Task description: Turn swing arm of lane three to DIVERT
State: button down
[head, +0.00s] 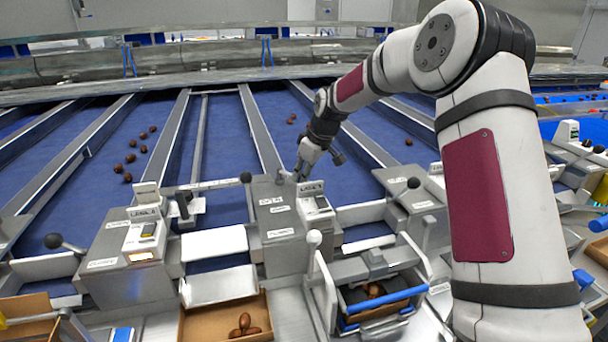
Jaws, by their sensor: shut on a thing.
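My gripper (299,172) is at the top rear of the middle lane unit (285,228), a grey box with a small labelled control panel (316,205). Its fingers are shut on what looks like this unit's swing arm, mostly hidden by the fingers, so I cannot tell its angle. The panel's label looks like a lane name, but its number is too small to read surely. A bar with a black knob (246,177) reaches across the lane left of this unit. The left unit (128,262) has another black-knobbed lever (53,241) on its left.
A right lane unit (415,205) has a black knob on top. A cardboard box (197,325) holds several dates. Metal dividers (262,135) separate the blue belts.

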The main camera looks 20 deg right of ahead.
jog(key=shift+s+a, duration=0.1)
jog(key=shift+a, duration=0.05)
jog(key=a+m, duration=0.1)
jog(key=m, duration=0.1)
jog(key=s+a+m+h+b, duration=0.1)
jog(key=a+m, duration=0.1)
jog(key=shift+s+t+h, duration=0.15)
jog(key=shift+t+h, duration=0.15)
jog(key=shift+s+a+m+h+b, duration=0.15)
jog(key=shift+a+m+h+b, duration=0.3)
jog(key=shift+a+m, duration=0.45)
jog(key=shift+s+a+m+h+b, duration=0.1)
jog(key=shift+a+m+h+b, duration=0.3)
jog(key=shift+m, duration=0.8)
jog(key=shift+a, duration=0.1)
jog(key=c, duration=1.5)
grip_release()
jog(key=shift+o, duration=0.2)
jog(key=v, duration=1.2)
